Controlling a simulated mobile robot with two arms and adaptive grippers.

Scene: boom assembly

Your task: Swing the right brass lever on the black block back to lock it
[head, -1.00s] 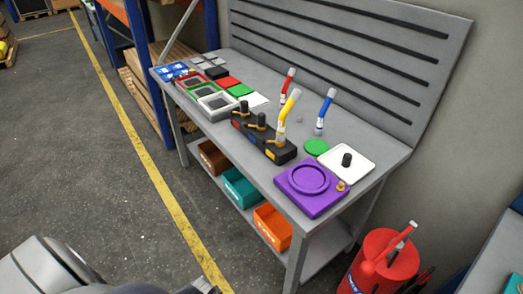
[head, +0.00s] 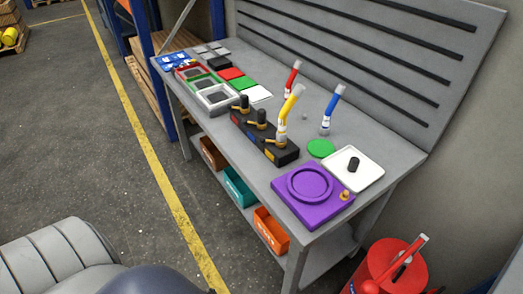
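The long black block (head: 257,142) lies on the grey workbench, running from upper left to lower right. It has coloured patches on its front side. Two short black posts (head: 261,117) stand in its left and middle places, and a yellow bent tube (head: 290,105) with a pale tip stands upright in the right one. The right brass lever (head: 273,140) is at the foot of the yellow tube; it is too small to tell whether it is locked. Neither of my grippers shows; only parts of my own body appear at the lower left.
A purple base (head: 330,212) and a white tray (head: 370,176) are right of the block. A green disc (head: 321,148), a red tube (head: 291,75) and a blue tube (head: 331,108) are behind it. Framed trays (head: 216,98) are left. A red bin (head: 385,270) stands by the bench.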

